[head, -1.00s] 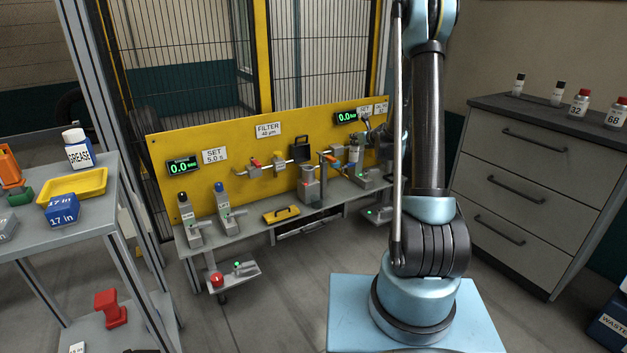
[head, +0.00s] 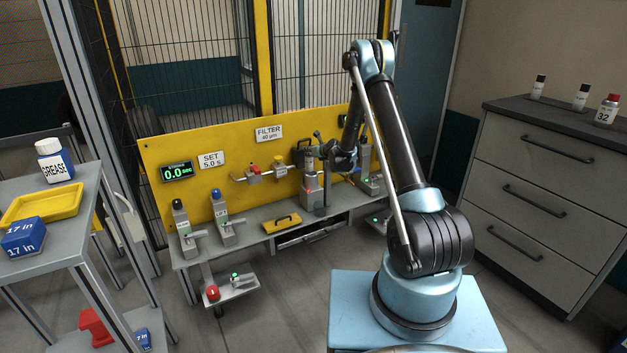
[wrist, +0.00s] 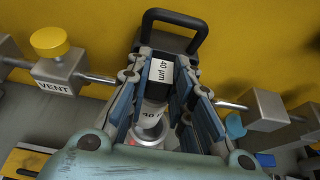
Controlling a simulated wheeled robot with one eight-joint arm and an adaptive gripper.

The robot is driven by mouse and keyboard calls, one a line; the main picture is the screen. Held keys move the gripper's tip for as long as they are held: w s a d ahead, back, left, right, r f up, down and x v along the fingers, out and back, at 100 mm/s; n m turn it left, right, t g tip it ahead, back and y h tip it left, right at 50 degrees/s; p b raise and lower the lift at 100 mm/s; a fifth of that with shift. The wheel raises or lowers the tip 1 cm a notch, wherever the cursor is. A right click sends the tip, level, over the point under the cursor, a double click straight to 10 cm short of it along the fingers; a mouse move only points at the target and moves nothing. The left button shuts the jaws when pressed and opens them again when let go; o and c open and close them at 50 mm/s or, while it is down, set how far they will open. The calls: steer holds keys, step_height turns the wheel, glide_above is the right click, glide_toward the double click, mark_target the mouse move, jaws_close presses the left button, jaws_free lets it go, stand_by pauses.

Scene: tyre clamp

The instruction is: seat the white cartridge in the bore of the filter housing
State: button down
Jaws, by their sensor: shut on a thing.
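In the wrist view my gripper (wrist: 162,98) points down, its blue-grey fingers shut on the white cartridge (wrist: 153,109). The cartridge shows a "40" mark on its pale body, and a white "40 µm" label shows above it between the fingers. The round grey rim of the filter housing (wrist: 150,134) lies at the cartridge's lower end. I cannot tell whether that end is inside the bore or just above it.
A black part with a handle (wrist: 183,25) is on the yellow panel behind the gripper. A pipe with a yellow-knobbed VENT valve (wrist: 57,71) runs left, and a grey block (wrist: 266,109) sits right. A yellow handled part (head: 282,222) lies on the bench left of the housing.

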steer(key=f, duration=0.3)
steer(key=d+f, duration=0.1)
steer(key=f, duration=0.1)
steer(key=shift+w, duration=0.2)
steer(key=shift+f, duration=2)
steer(key=c, duration=1.4)
jaws_free()
steer(key=shift+f, duration=0.1)
